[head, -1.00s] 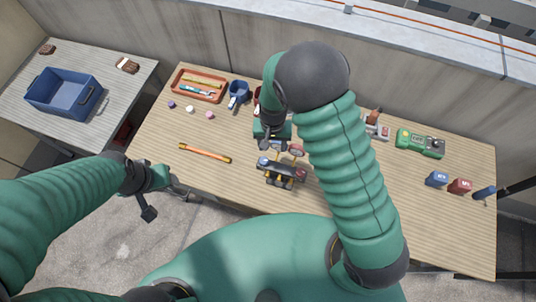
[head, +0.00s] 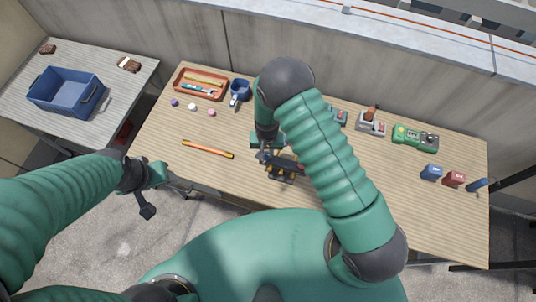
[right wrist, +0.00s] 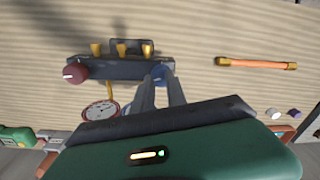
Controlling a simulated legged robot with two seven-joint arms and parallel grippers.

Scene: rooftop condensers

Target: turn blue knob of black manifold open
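The black manifold (head: 287,174) lies on the wooden table, partly covered by my right arm in the head view. In the right wrist view the manifold (right wrist: 118,68) shows brass fittings, a round gauge (right wrist: 100,114), a red knob (right wrist: 75,73) at its left end and the blue knob (right wrist: 161,74) at its right end. My right gripper (right wrist: 160,80) has its fingers apart, with the blue knob between the tips; whether they touch it I cannot tell. It hides the blue knob in the head view (head: 266,158). My left gripper (head: 165,200) is open and empty off the table's left front edge.
An orange rod (head: 207,149) lies left of the manifold. Behind are an orange tray (head: 201,97), a blue cup (head: 240,89) and small caps. A green meter (head: 415,138) and small blue and red blocks (head: 454,178) stand at right. A blue bin (head: 66,92) sits on the side table.

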